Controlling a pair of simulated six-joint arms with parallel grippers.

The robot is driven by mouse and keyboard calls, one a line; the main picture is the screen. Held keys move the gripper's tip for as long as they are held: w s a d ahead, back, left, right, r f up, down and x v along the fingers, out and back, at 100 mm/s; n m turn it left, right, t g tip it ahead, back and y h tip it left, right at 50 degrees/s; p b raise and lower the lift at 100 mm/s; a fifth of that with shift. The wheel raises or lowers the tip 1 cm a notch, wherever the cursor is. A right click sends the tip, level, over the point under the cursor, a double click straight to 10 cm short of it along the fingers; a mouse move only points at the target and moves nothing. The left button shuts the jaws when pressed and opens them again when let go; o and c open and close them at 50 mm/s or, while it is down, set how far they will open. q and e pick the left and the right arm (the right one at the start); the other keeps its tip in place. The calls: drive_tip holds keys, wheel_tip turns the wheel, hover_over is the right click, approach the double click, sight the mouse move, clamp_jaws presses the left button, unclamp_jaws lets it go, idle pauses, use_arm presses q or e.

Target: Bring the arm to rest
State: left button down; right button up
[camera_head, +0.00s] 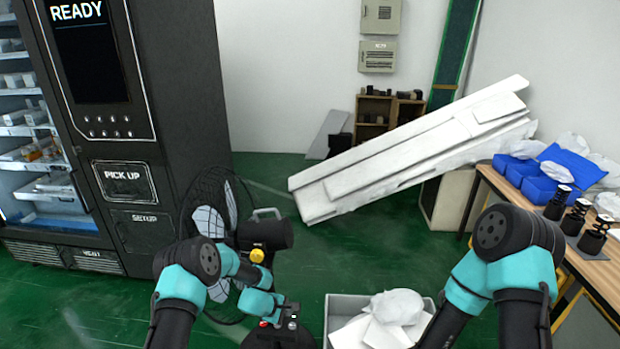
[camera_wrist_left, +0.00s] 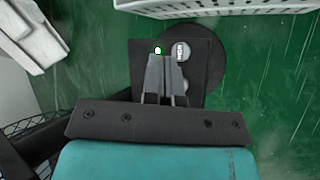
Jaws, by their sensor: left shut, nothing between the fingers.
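My left gripper (camera_head: 280,313) is low in the head view, at the end of my black and teal left arm, in front of the standing fan. In the left wrist view its two grey fingers (camera_wrist_left: 165,68) are together with nothing between them.
A black vending machine (camera_head: 190,100) reading READY stands at the left. A fan (camera_head: 192,225) stands beside it. A grey bin (camera_head: 345,300) holds white scraps. White boards (camera_head: 400,150) lean behind.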

use_arm(q)
drive_tip(key=s+a+r+m+y, duration=0.2)
drive_tip(key=s+a+r+m, duration=0.2)
drive_tip(key=s+a+m+g, duration=0.1)
drive_tip(key=s+a+m, duration=0.2)
drive_tip(key=s, duration=1.2)
drive_tip(key=s+a+r+m+g+y, duration=0.1)
drive_tip(key=s+a+m, duration=0.3)
drive_tip(key=s, duration=1.1)
drive_tip(key=shift+s+a+r+g, duration=0.3)
drive_tip(key=shift+s+a+g, duration=0.1)
drive_tip(key=shift+a+g, duration=0.45)
